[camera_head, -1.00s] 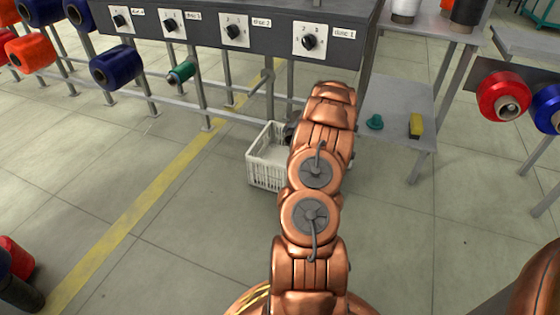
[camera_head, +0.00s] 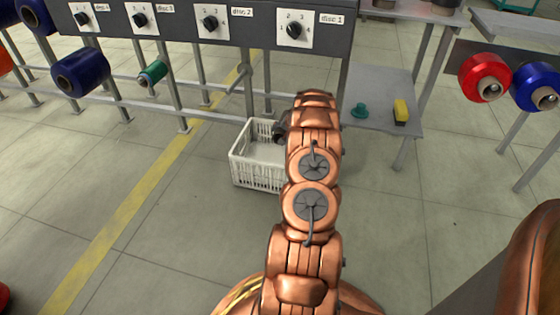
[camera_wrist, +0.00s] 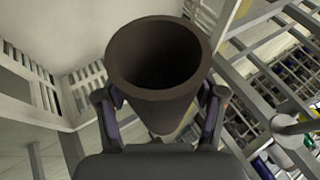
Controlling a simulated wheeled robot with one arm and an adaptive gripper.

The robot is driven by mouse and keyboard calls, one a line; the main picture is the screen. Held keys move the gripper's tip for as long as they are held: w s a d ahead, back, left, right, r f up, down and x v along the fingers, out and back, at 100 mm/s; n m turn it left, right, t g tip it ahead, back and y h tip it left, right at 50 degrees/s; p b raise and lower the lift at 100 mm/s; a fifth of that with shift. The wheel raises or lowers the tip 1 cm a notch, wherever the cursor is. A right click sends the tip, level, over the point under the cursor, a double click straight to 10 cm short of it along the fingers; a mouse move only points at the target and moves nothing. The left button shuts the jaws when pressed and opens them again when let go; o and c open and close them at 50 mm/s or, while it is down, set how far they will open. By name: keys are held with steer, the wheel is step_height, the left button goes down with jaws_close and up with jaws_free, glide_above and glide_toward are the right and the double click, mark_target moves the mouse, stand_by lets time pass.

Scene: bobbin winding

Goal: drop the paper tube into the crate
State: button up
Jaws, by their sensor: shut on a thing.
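The paper tube (camera_wrist: 185,98) is a dark brown hollow cylinder, seen open end first in the wrist view. My gripper (camera_wrist: 158,112) is shut on it, one finger on each side. In the head view my gripper (camera_head: 281,130) is a small dark shape beside the arm's end, at the crate's back right. The tube cannot be made out there. The white slatted crate (camera_head: 256,178) stands on the floor, its right part hidden by my arm. Its walls (camera_wrist: 85,92) also show behind the tube in the wrist view. Whether the tube is below the rim I cannot tell.
A machine frame with labelled dials (camera_head: 210,24) and metal legs stands just behind the crate. A low grey shelf (camera_head: 375,112) to the right holds a teal object (camera_head: 360,110) and a yellow block (camera_head: 401,111). The floor left of the crate is clear.

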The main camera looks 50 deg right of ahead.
steer(key=shift+f, duration=0.95)
steer(key=o, duration=1.2)
steer(key=shift+o, duration=0.2)
steer(key=shift+s, duration=0.1)
steer(key=v, duration=1.2)
